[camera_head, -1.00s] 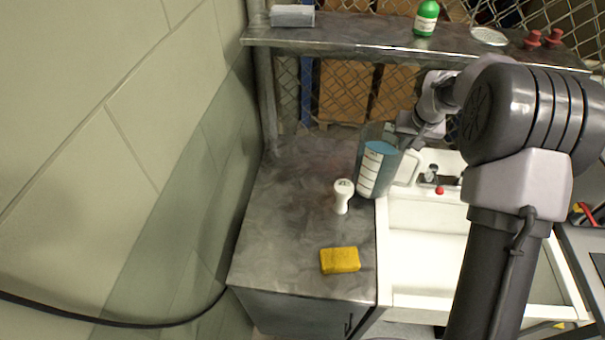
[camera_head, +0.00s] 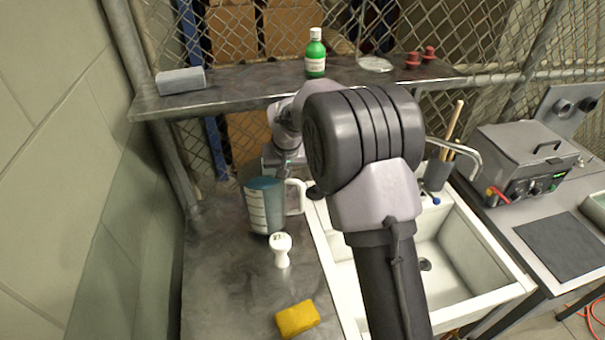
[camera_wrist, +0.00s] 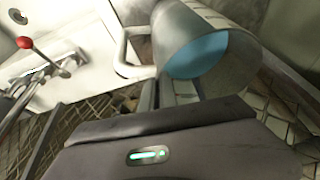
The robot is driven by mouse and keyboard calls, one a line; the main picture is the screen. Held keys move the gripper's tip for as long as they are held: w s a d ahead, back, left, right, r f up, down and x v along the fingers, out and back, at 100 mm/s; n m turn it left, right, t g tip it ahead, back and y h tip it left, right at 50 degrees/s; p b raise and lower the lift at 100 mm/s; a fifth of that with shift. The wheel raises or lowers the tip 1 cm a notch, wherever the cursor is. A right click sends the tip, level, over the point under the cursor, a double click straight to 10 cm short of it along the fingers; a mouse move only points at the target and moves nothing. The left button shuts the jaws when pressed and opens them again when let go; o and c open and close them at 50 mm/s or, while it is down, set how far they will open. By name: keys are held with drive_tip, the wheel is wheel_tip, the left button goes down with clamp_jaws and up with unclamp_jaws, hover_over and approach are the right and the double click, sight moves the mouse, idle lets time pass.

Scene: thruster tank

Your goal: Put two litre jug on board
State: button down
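The two litre jug (camera_head: 265,207) is clear with white markings, blue liquid inside and a pale handle on its right. It is roughly upright at the far part of the grey metal board (camera_head: 215,285) left of the sink. I cannot tell whether its base touches the board. My gripper (camera_head: 286,163) is at the jug's rim, partly hidden by my arm. In the wrist view, the jug (camera_wrist: 200,55) opens toward the camera, and my gripper (camera_wrist: 165,95) appears shut on its near wall.
A white-handled brush (camera_head: 281,249) stands close in front of the jug, with a yellow sponge (camera_head: 297,318) nearer. The white sink (camera_head: 470,262) is to the right. A steel shelf (camera_head: 235,92) holding a green bottle (camera_head: 316,55) runs above the back.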

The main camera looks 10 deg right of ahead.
approach(251, 178)
wheel_tip(251, 178, down, 4)
drive_tip(key=s, duration=0.2)
wheel_tip(251, 178, down, 3)
drive_tip(key=shift+a+f+b, duration=0.2)
drive_tip(key=shift+b, duration=0.7)
drive_tip(key=shift+s, duration=0.1)
drive_tip(key=c, duration=2)
unclamp_jaws()
drive_tip(key=shift+f, duration=0.25)
drive_tip(key=shift+c, duration=0.2)
drive_tip(key=o, duration=0.4)
drive_tip(key=shift+s, duration=0.1)
